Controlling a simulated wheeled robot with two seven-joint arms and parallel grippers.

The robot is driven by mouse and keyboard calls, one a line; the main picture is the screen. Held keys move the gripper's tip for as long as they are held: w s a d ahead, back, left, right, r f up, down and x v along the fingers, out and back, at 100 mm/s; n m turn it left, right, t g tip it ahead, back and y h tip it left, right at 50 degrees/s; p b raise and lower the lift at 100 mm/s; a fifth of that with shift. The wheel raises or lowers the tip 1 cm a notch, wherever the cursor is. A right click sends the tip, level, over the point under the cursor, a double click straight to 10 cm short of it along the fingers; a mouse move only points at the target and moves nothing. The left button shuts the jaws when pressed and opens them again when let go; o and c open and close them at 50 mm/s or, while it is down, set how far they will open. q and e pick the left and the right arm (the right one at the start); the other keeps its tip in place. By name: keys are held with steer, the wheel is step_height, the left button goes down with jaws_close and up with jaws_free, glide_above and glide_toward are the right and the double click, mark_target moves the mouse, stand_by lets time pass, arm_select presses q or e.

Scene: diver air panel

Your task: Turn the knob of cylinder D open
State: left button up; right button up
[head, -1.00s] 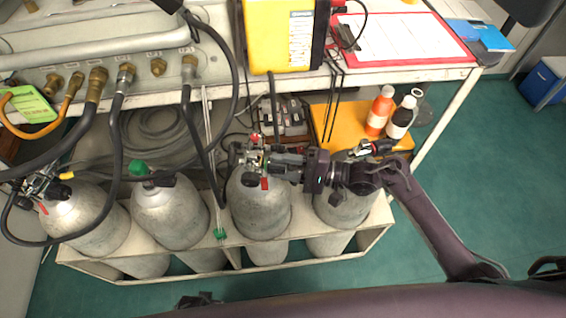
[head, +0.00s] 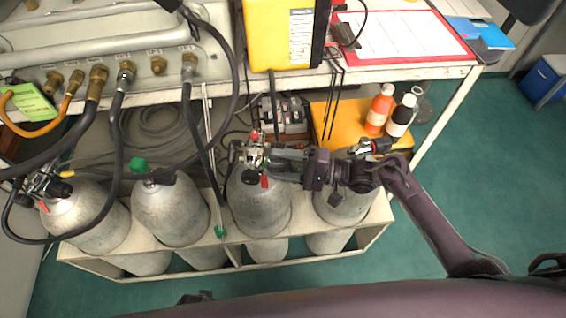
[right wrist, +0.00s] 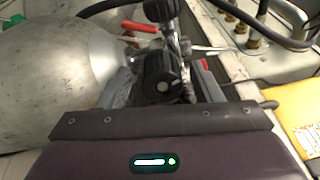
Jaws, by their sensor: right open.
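Four grey cylinders stand in a row in the head view: the far-left one (head: 82,215), the one with a green knob (head: 160,212), the third (head: 260,208) and the rightmost (head: 342,203). I cannot read which letter each bears. My right gripper (head: 268,160) is at the valve of the third cylinder, coming from the right. In the right wrist view, a black knob (right wrist: 160,75) sits between the open fingers, beside the valve with a red lever (right wrist: 140,27). Whether the fingers touch the knob is unclear. The left gripper is not recognisable in view.
A pale rack (head: 220,252) holds the cylinders. Black hoses (head: 118,140) hang from the panel (head: 75,50) on the left. A yellow case (head: 280,35) stands on the bench.

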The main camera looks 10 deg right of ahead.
steer(key=v, duration=0.7)
steer(key=shift+d, duration=0.4)
